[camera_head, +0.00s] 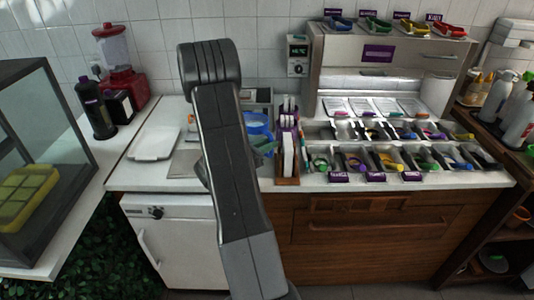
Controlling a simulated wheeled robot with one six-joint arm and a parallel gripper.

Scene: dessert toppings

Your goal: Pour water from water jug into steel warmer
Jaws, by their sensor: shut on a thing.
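The water jug (259,126) shows as a translucent blue shape just right of my arm, above the white counter. My arm covers its left part. My gripper (266,147) is mostly hidden behind my arm; a small dark greenish part of it shows against the jug's lower side, and it is shut on the jug. What looks like the steel warmer (257,97), a grey metal box, stands behind the jug and is partly covered by my arm. I cannot see the water level or any stream.
A purple and white holder (288,150) stands close to the jug's right. Topping trays (375,130) fill the counter further right, below a steel cabinet (375,60). A white board (155,143), a red blender (124,80) and a dark bottle (95,110) are at the left.

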